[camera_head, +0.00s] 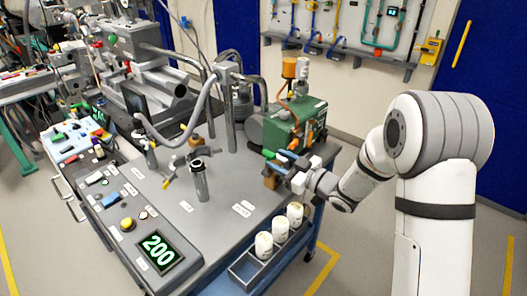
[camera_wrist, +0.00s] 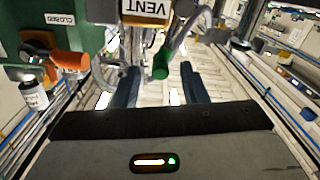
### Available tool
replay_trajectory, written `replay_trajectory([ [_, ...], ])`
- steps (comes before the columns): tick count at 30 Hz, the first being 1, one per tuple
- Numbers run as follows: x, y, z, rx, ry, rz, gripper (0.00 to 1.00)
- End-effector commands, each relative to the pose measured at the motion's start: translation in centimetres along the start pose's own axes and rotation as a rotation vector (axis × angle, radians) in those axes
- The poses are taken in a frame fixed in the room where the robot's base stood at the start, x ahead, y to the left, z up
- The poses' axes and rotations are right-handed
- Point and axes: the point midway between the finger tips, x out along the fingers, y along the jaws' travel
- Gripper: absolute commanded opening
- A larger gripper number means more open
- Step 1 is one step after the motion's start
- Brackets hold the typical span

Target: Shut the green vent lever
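The green vent lever (camera_wrist: 162,64) shows its green tip in the wrist view, with a metal shank rising behind it beside a white "VENT" label (camera_wrist: 141,11). In the head view, its green tip (camera_head: 269,154) appears just left of my gripper (camera_head: 285,161). My gripper is open, with two blue fingers spread apart. In the wrist view, the lever tip lies between the fingers in the picture. I see no clear contact, and how deep the tip sits between them is hard to tell.
A green pump body (camera_head: 290,128) stands at the bench's back right. Near my gripper are an orange handle (camera_wrist: 70,60) and a "CLOSED" label (camera_wrist: 60,19). A metal cylinder (camera_head: 199,181) stands mid-bench. White bottles (camera_head: 263,245) sit in a side rack.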

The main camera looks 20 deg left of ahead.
Motion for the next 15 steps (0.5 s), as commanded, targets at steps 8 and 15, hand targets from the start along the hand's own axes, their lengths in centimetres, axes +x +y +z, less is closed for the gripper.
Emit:
replay_trajectory([
  [8,4.6,-0.1,-0.2,-0.001,-0.001,-0.002,0.4],
  [15,6.7,-0.1,-0.1,-0.001,-0.002,0.0,0.4],
])
